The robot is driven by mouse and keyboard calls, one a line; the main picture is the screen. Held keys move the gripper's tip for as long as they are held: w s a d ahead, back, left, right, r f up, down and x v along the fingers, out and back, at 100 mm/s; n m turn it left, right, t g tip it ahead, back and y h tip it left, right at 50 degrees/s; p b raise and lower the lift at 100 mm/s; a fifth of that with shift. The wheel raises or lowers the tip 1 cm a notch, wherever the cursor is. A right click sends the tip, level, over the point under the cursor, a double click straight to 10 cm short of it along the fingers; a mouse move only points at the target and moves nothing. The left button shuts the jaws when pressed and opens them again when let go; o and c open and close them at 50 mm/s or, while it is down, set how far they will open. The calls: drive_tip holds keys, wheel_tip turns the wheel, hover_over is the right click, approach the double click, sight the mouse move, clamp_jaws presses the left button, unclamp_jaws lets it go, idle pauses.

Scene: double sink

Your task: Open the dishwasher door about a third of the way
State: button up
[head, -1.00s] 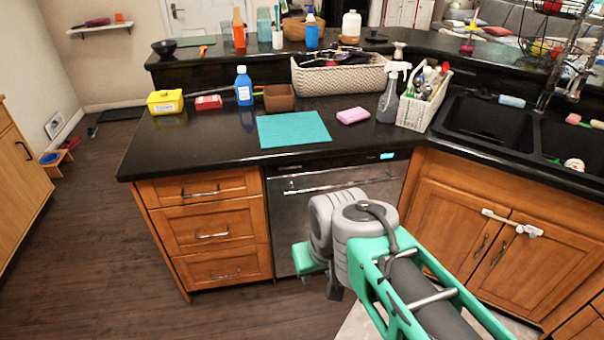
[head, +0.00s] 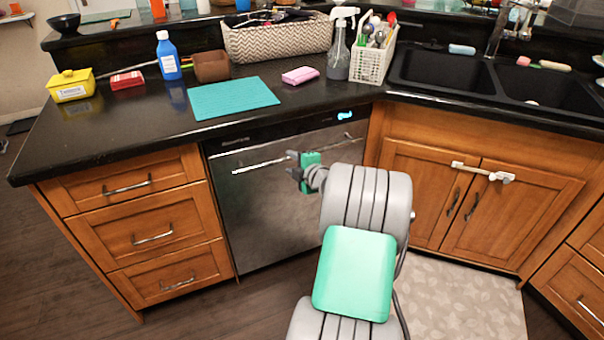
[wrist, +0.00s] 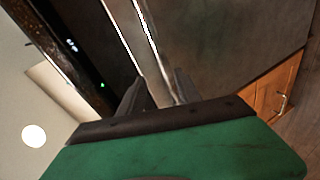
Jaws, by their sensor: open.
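The dishwasher (head: 265,215) is a stainless steel front under the black counter, between wooden drawers and the sink cabinet. Its door looks shut. A long bar handle (head: 258,165) runs across its upper part, and a lit display (head: 344,116) sits at the top right. My gripper (head: 292,166) is in front of the door by the middle of the handle. In the wrist view my open gripper (wrist: 158,88) points at the door, with the bright handle bar (wrist: 148,35) running up from near the fingertips. I cannot tell whether the fingers touch or straddle the bar.
Wooden drawers (head: 145,235) stand left of the dishwasher, and sink cabinet doors (head: 470,205) with a white latch stand right. A patterned mat (head: 460,310) lies on the floor below the sink. The counter holds a teal mat (head: 233,98) and several containers.

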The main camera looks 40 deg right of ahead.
drive_tip(key=s+d+f+t+h, duration=0.1)
drive_tip(key=s+d+f+h, duration=0.15)
drive_tip(key=d, duration=0.35)
drive_tip(key=shift+n+y, duration=0.25)
drive_tip(key=shift+n, duration=0.15)
drive_tip(key=x, duration=0.7)
drive_tip(key=shift+w+r, duration=0.25)
drive_tip(key=shift+r, duration=0.05)
clamp_jaws()
drive_tip(key=shift+b, duration=0.35)
